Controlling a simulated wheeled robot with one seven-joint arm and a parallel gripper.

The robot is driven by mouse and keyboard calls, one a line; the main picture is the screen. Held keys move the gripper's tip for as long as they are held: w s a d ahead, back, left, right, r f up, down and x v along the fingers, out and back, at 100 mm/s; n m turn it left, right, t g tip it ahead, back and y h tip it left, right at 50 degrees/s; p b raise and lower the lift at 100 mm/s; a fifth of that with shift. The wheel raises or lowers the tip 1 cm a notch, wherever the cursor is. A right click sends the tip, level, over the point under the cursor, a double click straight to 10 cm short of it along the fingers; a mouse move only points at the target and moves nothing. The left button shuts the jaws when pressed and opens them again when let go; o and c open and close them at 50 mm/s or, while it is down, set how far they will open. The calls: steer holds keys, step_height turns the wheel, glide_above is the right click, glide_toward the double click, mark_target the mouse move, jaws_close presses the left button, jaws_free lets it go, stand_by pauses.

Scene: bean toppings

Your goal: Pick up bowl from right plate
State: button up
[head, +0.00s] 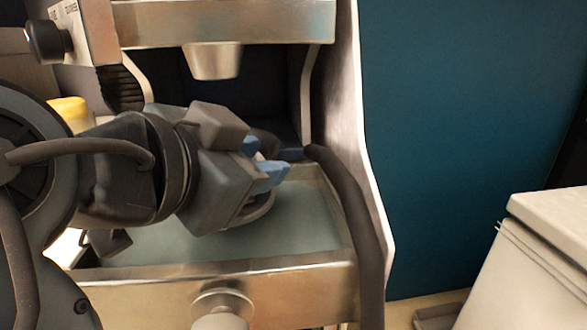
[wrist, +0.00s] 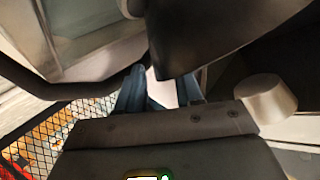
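My gripper (head: 262,160) has blue fingertips and reaches in over the tray of a metal-framed machine in the head view. The fingers stand apart, with no object clearly held between them. In the wrist view the fingers (wrist: 160,92) are partly covered by a large dark shape. I cannot make out a plate or a whole bowl in either view.
The metal tray (head: 200,280) has a front rim and a round knob (head: 222,305). A metal spout (head: 212,62) hangs above my gripper. A dark thick cable (head: 355,210) runs down the right side. A white box (head: 530,260) stands at the lower right. Wire mesh (wrist: 55,125) shows in the wrist view.

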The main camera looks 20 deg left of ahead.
jaws_close()
stand_by(0.5)
